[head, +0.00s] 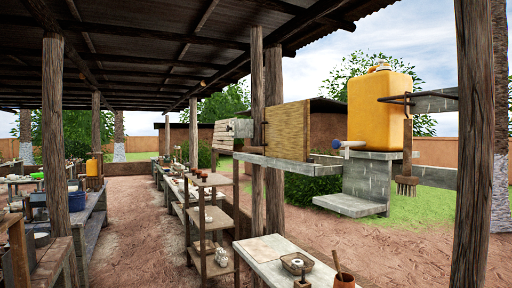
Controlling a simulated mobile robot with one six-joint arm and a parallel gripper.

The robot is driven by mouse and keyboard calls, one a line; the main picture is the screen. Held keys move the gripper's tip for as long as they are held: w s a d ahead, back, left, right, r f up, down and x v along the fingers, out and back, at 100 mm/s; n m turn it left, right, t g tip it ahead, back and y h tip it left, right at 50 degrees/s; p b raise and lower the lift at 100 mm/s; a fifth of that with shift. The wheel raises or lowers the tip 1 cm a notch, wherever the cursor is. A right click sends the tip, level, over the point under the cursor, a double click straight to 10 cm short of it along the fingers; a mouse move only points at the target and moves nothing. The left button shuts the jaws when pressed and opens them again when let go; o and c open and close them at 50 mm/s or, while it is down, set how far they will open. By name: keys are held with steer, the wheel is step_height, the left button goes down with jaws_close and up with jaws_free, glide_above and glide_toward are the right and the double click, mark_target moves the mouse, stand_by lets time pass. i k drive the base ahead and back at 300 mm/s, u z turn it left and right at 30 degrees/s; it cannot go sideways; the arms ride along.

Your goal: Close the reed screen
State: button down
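The reed screen (289,131) is most likely the tan panel of thin reeds in the head view, just right of centre. It stands upright on a grey ledge (285,163), right beside the wooden posts. It is seen at an angle, and its hinge or track cannot be made out. I cannot tell from this view how far it is open. My gripper is not in view.
A yellow water container (379,107) stands on a grey block stand to the right. A brush (407,178) hangs beside it. A wooden rack (210,225) and a pale table (275,257) with bowls stand in front. Bare ground lies left of the rack.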

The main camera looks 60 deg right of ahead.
mark_target(286, 126)
steer(key=z, duration=0.1)
steer(key=i, duration=0.85)
steer(key=z, duration=0.55)
steer(key=i, duration=0.65)
steer(key=z, duration=0.3)
